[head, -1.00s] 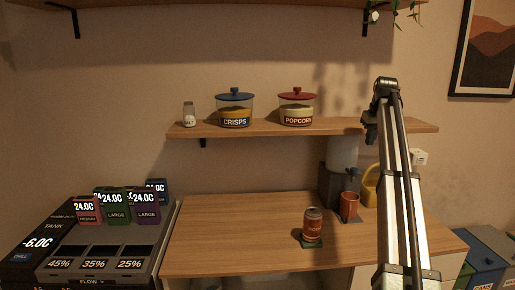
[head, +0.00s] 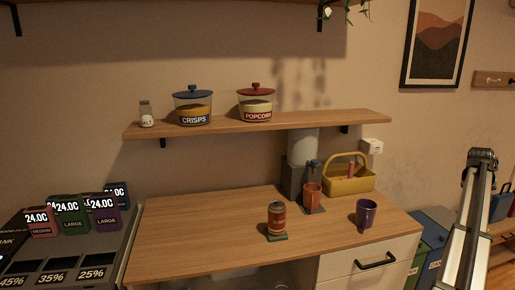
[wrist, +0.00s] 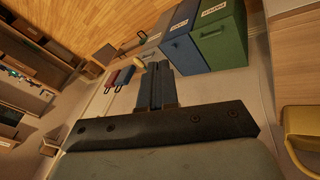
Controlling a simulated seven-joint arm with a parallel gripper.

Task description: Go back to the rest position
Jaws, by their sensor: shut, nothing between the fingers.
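My arm stands at the far right of the head view, in front of the wall and clear of the counter. Its upper end shows there, but the fingers cannot be made out. In the wrist view my gripper (wrist: 156,88) shows its two dark fingers together, shut with nothing between them. It points over a pale strip of floor, with the blue bin (wrist: 190,45) and green bin (wrist: 220,38) beyond.
The shelf (head: 220,126) above carries crisps (head: 193,107) and popcorn (head: 255,105) jars. The counter's left half is clear.

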